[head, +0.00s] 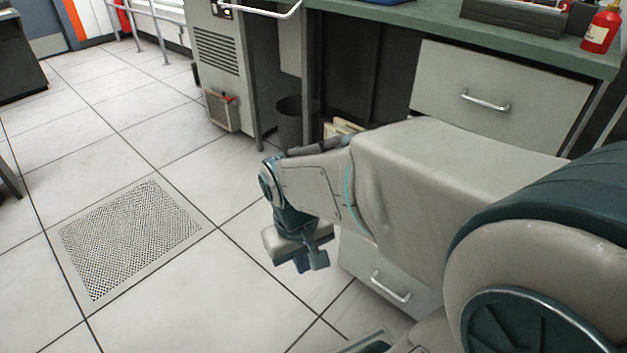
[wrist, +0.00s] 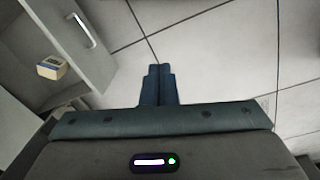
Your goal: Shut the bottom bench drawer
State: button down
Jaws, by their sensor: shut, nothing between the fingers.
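The bottom bench drawer (head: 357,258) stands pulled out low under the bench, partly hidden behind my arm in the head view. Its grey front carries a pale bar handle (head: 390,287). In the wrist view, the drawer front (wrist: 92,62) is at the upper left, with its handle (wrist: 84,30) on the outer face. A small yellow and white box (wrist: 53,67) lies inside the open drawer. My gripper (head: 310,264) is shut and empty, pointing down in front of the drawer. In the wrist view its fingertips (wrist: 160,68) are over floor tiles, apart from the front.
The upper drawer (head: 500,95) appears shut beneath the green bench top (head: 430,28). A red bottle (head: 601,30) stands on the bench top. A dark bin (head: 293,122) and a grey cabinet (head: 222,70) stand further back. The tiled floor at left, with a perforated grate (head: 130,238), is clear.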

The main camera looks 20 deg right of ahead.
jog(key=w+d+f+n+g+h+p, duration=0.2)
jog(key=w+d+f+n+g+h, duration=0.1)
jog(key=d+f+n+g+h, duration=0.25)
jog(key=n+t+h+p, duration=0.3)
jog(key=n+t+h, duration=0.85)
jog(key=n, duration=0.45)
send_near(358, 237)
jog(key=shift+t+y, duration=0.5)
jog(key=b+x, duration=0.2)
jog(key=x, duration=0.1)
jog(key=b+x, duration=0.2)
jog(key=shift+s+d+r, duration=0.15)
jog(key=shift+s+d, duration=0.05)
jog(key=shift+d, duration=0.1)
jog(key=shift+w+d+r+n, duration=0.1)
jog(key=shift+w+d+n, duration=0.15)
jog(key=shift+d, duration=0.35)
